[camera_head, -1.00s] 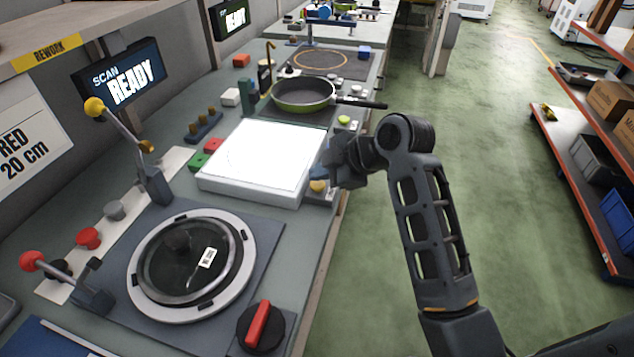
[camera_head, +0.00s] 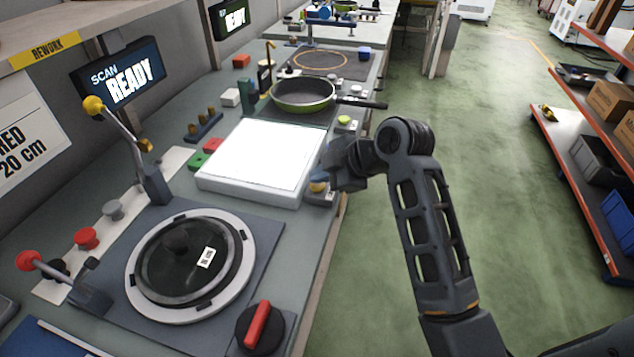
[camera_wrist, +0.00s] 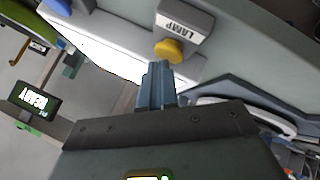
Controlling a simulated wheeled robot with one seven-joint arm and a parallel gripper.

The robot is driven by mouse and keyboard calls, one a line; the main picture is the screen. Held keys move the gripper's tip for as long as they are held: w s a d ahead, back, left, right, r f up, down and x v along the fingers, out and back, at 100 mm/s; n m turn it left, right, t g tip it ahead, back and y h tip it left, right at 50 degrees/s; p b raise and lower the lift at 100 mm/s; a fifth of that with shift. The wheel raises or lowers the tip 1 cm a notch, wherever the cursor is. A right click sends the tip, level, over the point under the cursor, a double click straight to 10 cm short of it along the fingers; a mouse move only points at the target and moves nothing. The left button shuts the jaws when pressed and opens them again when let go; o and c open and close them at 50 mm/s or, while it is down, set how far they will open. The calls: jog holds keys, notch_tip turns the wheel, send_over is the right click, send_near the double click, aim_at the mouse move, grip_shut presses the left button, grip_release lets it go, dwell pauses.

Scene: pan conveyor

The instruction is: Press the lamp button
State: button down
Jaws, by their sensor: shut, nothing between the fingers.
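The lamp button is a yellow knob (camera_wrist: 169,51) on a small light housing labelled LAMP (camera_wrist: 184,22) in the wrist view. In the head view the yellow button (camera_head: 317,187) shows at the right edge of the bench, beside the lit white light panel (camera_head: 262,160). My gripper (camera_wrist: 156,70) is shut and empty. In the wrist view its fingertips are close to the yellow knob; I cannot tell whether they touch it. In the head view my wrist hides part of the area around the button.
A round glass lid in a ring (camera_head: 190,265) and a red-handled knob (camera_head: 258,325) stand nearer on the bench. A pan (camera_head: 303,95) sits beyond the panel. Levers with yellow (camera_head: 93,105) and red balls (camera_head: 27,260) stand at left.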

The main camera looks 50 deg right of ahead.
aim_at(321, 186)
jog(key=shift+f, duration=0.2)
jog(key=shift+r, duration=0.1)
jog(key=shift+r+p, duration=0.45)
jog(key=shift+r, duration=0.1)
notch_tip(321, 186, up, 6)
jog(key=p, duration=0.5)
dwell(0.7)
